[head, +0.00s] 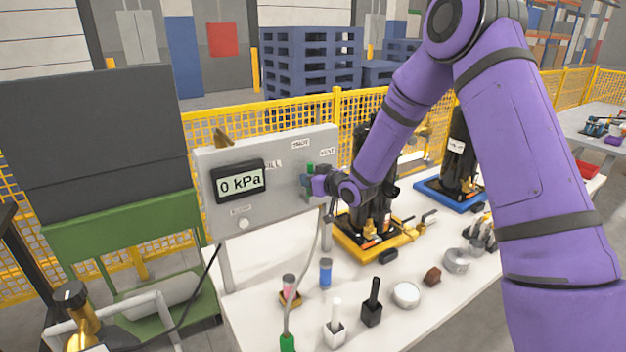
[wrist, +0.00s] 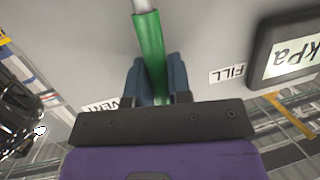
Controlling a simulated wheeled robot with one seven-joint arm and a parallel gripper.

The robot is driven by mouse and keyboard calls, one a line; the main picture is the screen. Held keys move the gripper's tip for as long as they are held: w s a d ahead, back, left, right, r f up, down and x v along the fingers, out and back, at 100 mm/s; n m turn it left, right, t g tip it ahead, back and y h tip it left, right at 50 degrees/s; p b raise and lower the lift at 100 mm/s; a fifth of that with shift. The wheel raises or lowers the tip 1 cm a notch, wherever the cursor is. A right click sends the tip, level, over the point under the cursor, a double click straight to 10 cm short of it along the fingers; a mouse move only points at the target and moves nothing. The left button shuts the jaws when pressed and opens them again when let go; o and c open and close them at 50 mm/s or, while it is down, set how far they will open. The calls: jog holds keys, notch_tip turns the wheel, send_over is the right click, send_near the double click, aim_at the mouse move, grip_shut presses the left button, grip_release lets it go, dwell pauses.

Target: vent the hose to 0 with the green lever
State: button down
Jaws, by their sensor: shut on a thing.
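The grey panel (head: 275,205) stands on posts at the back left of the white table. Its display (head: 240,181) reads 0 kPa. The green lever (wrist: 149,50) sits between the fingers of my gripper (wrist: 156,85) in the wrist view, and they are shut on it. The VENT label (wrist: 103,107) is partly hidden by my gripper, and the FILL label (wrist: 228,74) lies to the right in that view. In the head view my gripper (head: 311,182) is at the panel's right part and hides most of the lever. A hose (head: 304,285) with a green end hangs below the panel.
A yellow tray (head: 375,252) and a blue tray (head: 440,195) hold black compressors. A yellow fence (head: 240,122) runs behind.

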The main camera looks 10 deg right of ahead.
jog(key=shift+s+a, duration=0.1)
dwell(0.5)
jog(key=c, duration=1.1)
grip_release()
jog(key=shift+o, duration=0.2)
jog(key=v, duration=1)
jog(key=shift+s, duration=0.35)
jog(key=shift+r, duration=0.1)
jog(key=shift+r, duration=0.1)
